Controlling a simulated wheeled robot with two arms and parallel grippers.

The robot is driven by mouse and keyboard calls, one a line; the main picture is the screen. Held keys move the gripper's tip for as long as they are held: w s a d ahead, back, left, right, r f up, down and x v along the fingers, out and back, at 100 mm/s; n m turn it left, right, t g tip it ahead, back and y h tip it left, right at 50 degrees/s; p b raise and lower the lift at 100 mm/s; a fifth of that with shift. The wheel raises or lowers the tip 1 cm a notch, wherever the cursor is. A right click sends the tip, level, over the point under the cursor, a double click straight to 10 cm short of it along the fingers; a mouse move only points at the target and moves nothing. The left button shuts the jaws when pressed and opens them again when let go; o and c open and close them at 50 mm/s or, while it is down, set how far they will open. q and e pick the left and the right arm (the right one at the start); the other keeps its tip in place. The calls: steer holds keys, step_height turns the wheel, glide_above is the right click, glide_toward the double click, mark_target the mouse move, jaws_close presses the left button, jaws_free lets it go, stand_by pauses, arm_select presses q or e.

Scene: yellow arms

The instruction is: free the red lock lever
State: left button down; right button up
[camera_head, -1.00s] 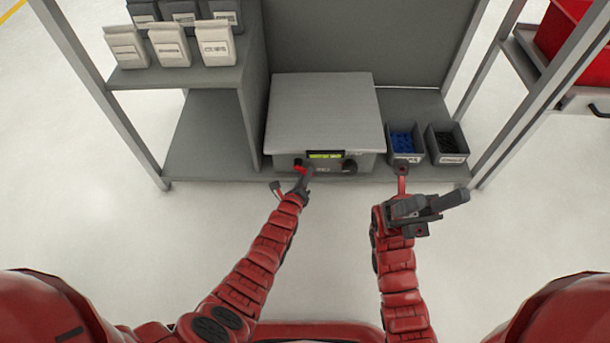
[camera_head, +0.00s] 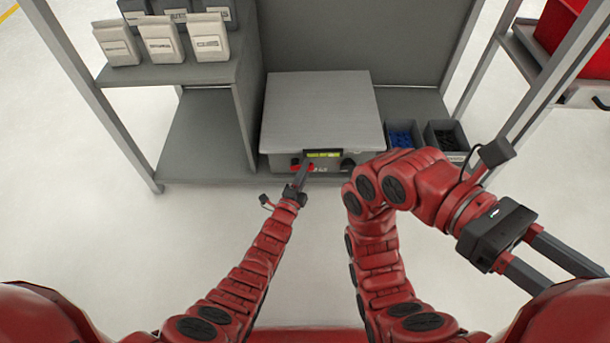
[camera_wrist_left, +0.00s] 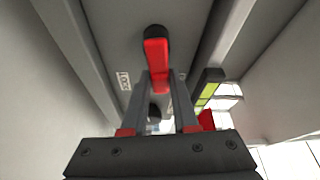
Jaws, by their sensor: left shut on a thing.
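The red lock lever (camera_wrist_left: 157,62) sits on a dark round pivot on the front of a grey device (camera_head: 322,108). In the left wrist view it runs down from the pivot to between the fingers of my left gripper (camera_wrist_left: 160,85). That gripper is shut on the lever. In the head view my left gripper (camera_head: 305,170) is at the left part of the device front and hides much of the lever. My right gripper (camera_head: 575,275) is at the right, away from the device, with its two fingers apart and nothing seen between them.
A lit green display (camera_head: 323,155) and a dark knob (camera_head: 348,164) are on the device front. Two bins (camera_head: 446,140) stand right of the device, partly behind my right arm. White packages (camera_head: 160,40) stand on the left shelf. The floor in front is clear.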

arm_select(q)
steer(key=shift+a+r+n+t+y+b, duration=0.25)
steer(key=shift+n+t+b, duration=0.3)
steer(key=shift+n, duration=0.8)
steer(key=shift+a+r+n+t+y+b, duration=0.15)
steer(key=shift+r+n+t+b, duration=0.25)
steer(key=shift+n, duration=0.9)
steer(key=shift+a+r+n+t+y+b, duration=0.2)
steer(key=shift+n+t+b, duration=0.4)
steer(key=shift+n, duration=0.75)
arm_select(e)
steer(key=s+d+f+t, duration=0.2)
steer(key=s+d+f, duration=0.1)
steer(key=f, duration=0.2)
steer(key=shift+d+f+n+t+y, duration=0.2)
steer(key=shift+f+n+t+y, duration=0.1)
steer(key=shift+f+n, duration=0.1)
arm_select(q)
steer(key=c, duration=0.7)
jaws_free()
